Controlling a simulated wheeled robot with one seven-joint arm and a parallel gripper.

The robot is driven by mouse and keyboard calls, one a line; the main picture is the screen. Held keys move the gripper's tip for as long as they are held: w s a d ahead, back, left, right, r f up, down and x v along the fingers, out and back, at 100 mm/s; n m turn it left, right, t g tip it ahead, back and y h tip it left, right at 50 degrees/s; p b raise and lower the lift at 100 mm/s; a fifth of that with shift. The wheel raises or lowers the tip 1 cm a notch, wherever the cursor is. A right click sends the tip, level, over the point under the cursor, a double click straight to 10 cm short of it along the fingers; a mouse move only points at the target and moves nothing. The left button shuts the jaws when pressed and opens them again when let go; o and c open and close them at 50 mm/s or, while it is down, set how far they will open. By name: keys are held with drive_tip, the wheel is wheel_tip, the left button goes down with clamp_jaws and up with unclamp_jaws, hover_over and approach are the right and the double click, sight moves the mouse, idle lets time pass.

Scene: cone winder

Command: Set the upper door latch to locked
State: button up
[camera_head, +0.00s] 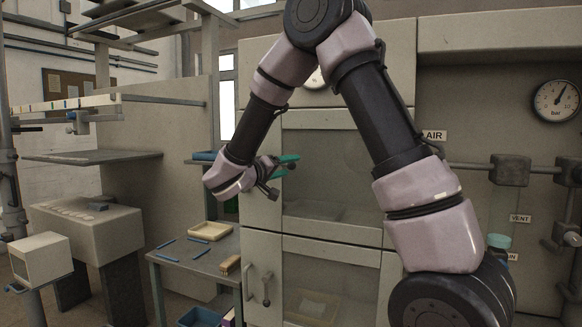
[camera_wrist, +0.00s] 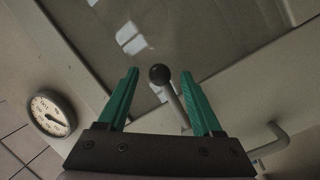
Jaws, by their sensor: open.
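The upper door latch is a lever with a dark ball knob; in the wrist view the knob (camera_wrist: 160,75) stands between my two green fingertips, with a visible gap on each side. Its rod runs down toward the gripper's palm. My gripper (camera_wrist: 161,79) is open around it. In the head view my gripper (camera_head: 291,165) is at the left edge of the upper glass door (camera_head: 335,165). The upper door looks closed.
A bar handle (camera_wrist: 272,140) is beside the latch in the wrist view. The lower door (camera_head: 330,290) has its own ball latch (camera_head: 266,289), hanging down. A side table (camera_head: 190,262) with a tray (camera_head: 210,231) stands left. A gauge (camera_wrist: 52,113) sits on the cabinet.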

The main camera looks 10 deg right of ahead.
drive_tip(key=shift+x, duration=1.05)
clamp_jaws()
idle(0.7)
